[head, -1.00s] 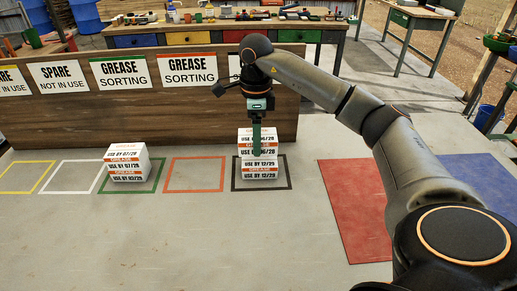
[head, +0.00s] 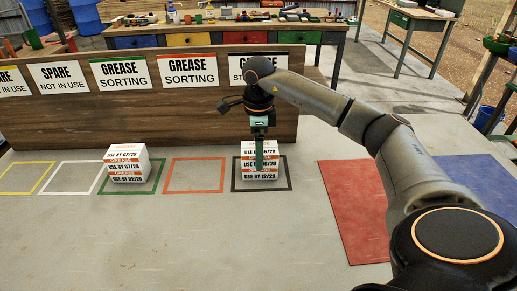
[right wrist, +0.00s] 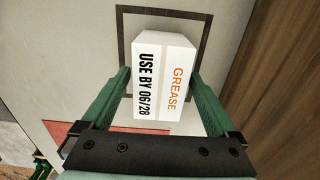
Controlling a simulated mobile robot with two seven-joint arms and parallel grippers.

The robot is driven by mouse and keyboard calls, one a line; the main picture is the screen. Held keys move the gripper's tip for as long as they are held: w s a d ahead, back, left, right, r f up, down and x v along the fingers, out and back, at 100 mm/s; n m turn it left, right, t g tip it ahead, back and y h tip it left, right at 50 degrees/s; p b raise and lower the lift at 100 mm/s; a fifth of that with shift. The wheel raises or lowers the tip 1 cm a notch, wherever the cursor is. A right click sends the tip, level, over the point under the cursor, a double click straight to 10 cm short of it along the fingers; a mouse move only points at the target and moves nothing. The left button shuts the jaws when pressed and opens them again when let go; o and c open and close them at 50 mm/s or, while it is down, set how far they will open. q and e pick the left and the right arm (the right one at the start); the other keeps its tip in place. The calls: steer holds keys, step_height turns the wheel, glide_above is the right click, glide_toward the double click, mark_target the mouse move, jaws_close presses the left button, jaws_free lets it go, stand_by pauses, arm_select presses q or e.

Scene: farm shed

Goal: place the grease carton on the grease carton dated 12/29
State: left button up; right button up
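A white grease carton labelled 06/28 (head: 259,160) is at the top of a stack inside the black-outlined square. My right gripper (head: 259,164) comes down on it from above, shut on it with a green finger on each side. In the right wrist view, this carton (right wrist: 166,80) fills the space between the fingers (right wrist: 160,76). The grease carton dated 12/29 (head: 259,177) is directly below, its top face hidden. No gap shows between the two; whether full weight rests on it I cannot tell. My left gripper is out of view.
The orange-outlined square (head: 194,191) between is empty. A wooden board with signs (head: 190,128) rises behind the squares. A red mat (head: 350,215) lies to the right.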

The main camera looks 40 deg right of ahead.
steer(key=shift+o, duration=0.2)
steer(key=shift+r, duration=0.25)
arm_select(q)
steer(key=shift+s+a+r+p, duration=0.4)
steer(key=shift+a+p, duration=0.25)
steer(key=shift+p, duration=0.4)
arm_select(e)
step_height(320, 180, up, 12)
